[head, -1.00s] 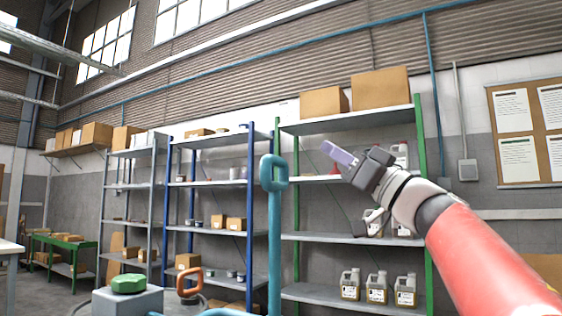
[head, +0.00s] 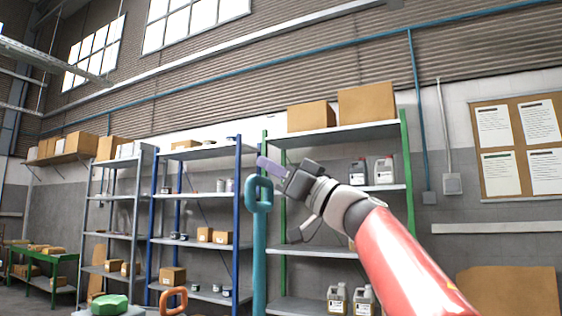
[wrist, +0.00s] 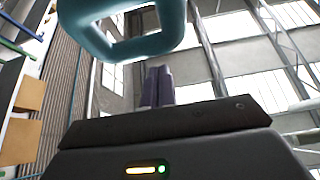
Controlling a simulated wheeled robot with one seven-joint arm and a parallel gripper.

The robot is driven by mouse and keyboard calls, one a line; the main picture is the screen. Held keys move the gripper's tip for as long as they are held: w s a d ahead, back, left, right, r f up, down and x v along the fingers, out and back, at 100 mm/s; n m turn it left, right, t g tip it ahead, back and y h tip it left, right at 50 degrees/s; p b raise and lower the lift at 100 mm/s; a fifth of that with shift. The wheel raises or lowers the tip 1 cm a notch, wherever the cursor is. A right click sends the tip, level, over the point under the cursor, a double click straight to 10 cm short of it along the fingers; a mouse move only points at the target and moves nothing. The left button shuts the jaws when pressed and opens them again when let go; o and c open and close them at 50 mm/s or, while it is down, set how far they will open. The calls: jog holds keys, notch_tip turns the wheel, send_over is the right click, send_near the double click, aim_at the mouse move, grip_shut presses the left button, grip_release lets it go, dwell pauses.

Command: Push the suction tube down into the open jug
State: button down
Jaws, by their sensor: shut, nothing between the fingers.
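A teal upright tube with a loop handle at its top, which looks like the suction tube (head: 259,240), rises from the bottom edge of the head view. Its loop also shows large at the top of the wrist view (wrist: 150,48). My gripper (head: 262,162) is shut and empty, its purple fingers just above the top of the loop in the head view. In the wrist view the shut fingers (wrist: 157,72) appear just below the loop's edge. I cannot tell whether they touch it. The open jug is not visible; the tube's lower end is out of frame.
A green cap (head: 108,304) and an orange loop handle (head: 173,299) show low at the left. Shelves with boxes and jugs stand behind, including a green-post rack (head: 345,133). A notice board (head: 516,148) hangs at the right. The air around the loop looks clear.

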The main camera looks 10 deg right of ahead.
aim_at(259, 298)
jog(key=shift+w+a+f, duration=0.1)
jog(key=shift+f, duration=0.55)
jog(key=shift+f, duration=0.1)
jog(key=shift+g, duration=0.3)
notch_tip(259, 298, down, 24)
jog(key=b, duration=1.5)
jog(key=shift+f, duration=0.15)
